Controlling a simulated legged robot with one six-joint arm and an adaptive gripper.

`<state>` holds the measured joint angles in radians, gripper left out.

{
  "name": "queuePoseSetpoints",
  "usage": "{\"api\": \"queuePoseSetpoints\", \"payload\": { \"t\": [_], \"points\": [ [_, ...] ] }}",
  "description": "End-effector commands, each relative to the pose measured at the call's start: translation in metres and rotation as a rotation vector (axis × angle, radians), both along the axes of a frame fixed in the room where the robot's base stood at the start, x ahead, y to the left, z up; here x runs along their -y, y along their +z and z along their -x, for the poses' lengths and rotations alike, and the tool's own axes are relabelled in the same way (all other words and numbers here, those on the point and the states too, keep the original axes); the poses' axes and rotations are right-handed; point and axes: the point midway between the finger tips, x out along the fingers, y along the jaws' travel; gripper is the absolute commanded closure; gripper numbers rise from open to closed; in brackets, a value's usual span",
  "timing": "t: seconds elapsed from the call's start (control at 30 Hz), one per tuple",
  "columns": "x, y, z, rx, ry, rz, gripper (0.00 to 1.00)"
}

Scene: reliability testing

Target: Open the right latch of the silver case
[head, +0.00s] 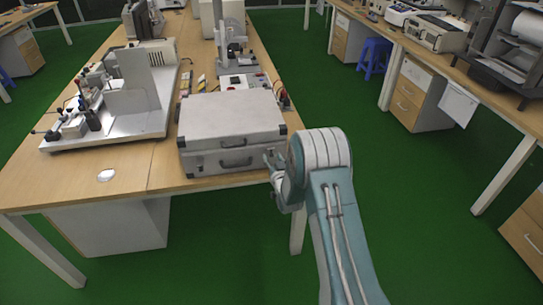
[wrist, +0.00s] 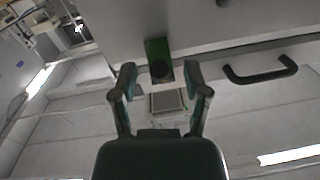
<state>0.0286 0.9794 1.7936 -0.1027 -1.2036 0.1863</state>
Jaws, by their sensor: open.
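The silver case (head: 225,120) lies closed on the wooden table in the head view, with black corners and dark handles on its front. In the wrist view its front face (wrist: 215,25) fills the top, with a black handle (wrist: 262,72) at right. A green piece with a dark round part, which looks like the right latch (wrist: 158,62), sits left of that handle. My gripper (wrist: 160,76) is open, with its fingertips to either side of the latch's lower part. I cannot tell whether they touch it. In the head view my gripper (head: 273,168) is at the case's front right corner, partly hidden by my arm.
The wooden table (head: 140,170) has a clear front left area with a small white disc (head: 106,175). A metal fixture (head: 125,100) stands left of the case. Instruments stand behind it. Green floor (head: 400,190) is open to the right.

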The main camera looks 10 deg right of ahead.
Motion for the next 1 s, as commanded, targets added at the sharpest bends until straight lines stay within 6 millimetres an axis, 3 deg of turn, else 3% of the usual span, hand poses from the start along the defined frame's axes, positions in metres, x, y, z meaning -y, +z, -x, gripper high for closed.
{"api": "queuePoseSetpoints", "payload": {
  "t": [0.2,0.47,0.6,1.0],
  "points": [
    [-0.001,0.0,-0.015,0.001,0.0,0.0,0.39],
    [-0.001,0.0,-0.016,0.001,0.0,0.0,0.39],
    [-0.001,0.0,-0.016,0.001,0.0,0.0,1.0],
    [-0.001,0.001,-0.017,0.006,0.0,0.0,1.0]
  ]
}}
